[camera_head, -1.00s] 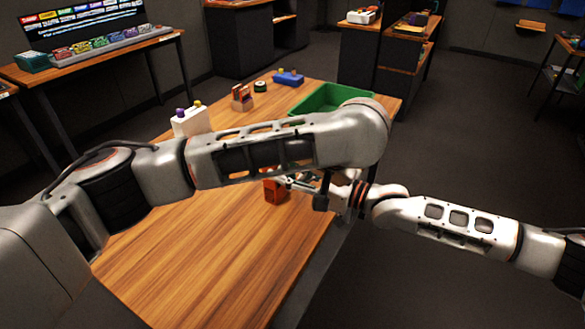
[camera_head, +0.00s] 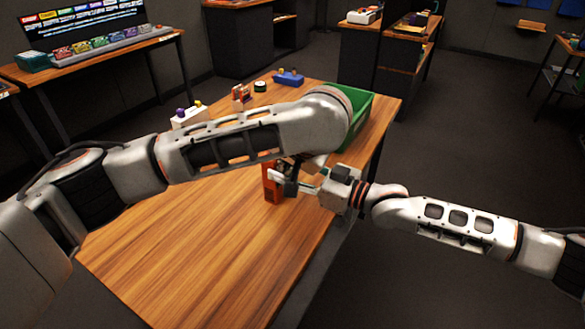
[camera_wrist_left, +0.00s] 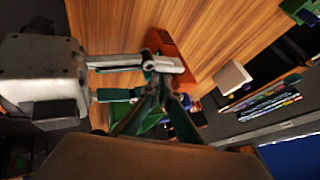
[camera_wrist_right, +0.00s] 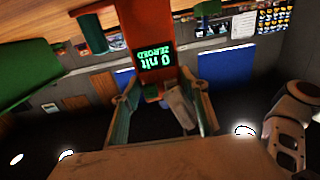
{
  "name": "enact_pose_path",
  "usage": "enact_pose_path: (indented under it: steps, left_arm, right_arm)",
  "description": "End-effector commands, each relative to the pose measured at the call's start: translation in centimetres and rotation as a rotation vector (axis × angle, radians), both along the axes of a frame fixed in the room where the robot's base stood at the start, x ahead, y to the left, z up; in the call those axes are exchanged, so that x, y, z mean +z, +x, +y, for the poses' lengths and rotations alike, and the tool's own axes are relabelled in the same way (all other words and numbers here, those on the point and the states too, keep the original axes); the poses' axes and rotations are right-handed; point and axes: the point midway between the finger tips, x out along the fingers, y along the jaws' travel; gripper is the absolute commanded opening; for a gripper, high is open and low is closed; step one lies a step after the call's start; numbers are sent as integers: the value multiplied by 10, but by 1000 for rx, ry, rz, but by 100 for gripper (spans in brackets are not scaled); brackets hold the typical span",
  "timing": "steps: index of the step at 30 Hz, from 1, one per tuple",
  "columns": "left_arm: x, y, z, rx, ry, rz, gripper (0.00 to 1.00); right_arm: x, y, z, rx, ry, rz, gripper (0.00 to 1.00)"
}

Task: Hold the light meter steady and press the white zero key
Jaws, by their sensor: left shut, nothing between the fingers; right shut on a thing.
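The orange light meter (camera_head: 270,183) stands upright on the wooden table, partly behind my left forearm. In the right wrist view its body (camera_wrist_right: 142,25) carries a lit green display (camera_wrist_right: 156,58), upside down, reading "ZEROED" and "0 nit". My right gripper (camera_head: 284,187) is shut on the meter from the right; its fingers also show in the left wrist view (camera_wrist_left: 175,66). I cannot clearly make out the white zero key.
A green bin (camera_head: 361,112) stands at the table's far right corner. A white box with purple and yellow knobs (camera_head: 188,118), an orange-brown holder (camera_head: 240,95) and a blue block (camera_head: 289,78) stand further back. The table's near left is clear.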

Motion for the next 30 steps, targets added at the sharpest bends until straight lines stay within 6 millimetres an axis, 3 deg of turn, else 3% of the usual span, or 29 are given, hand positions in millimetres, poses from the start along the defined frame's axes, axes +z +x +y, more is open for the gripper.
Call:
enact_pose_path:
  steps: [9,17,24,30]
  left_arm:
    - [0,3,3,11,12,-7,0]
    - [1,-22,-34,0,5,-6,0]
    - [45,-50,-42,-1,6,-10,0]
    - [67,-68,-48,0,4,-6,0]
  right_arm:
    - [0,-1,-1,1,1,0,18]
    - [0,-1,-1,0,1,1,18]
    - [0,-1,0,0,1,1,18]
    - [0,0,0,0,1,1,18]
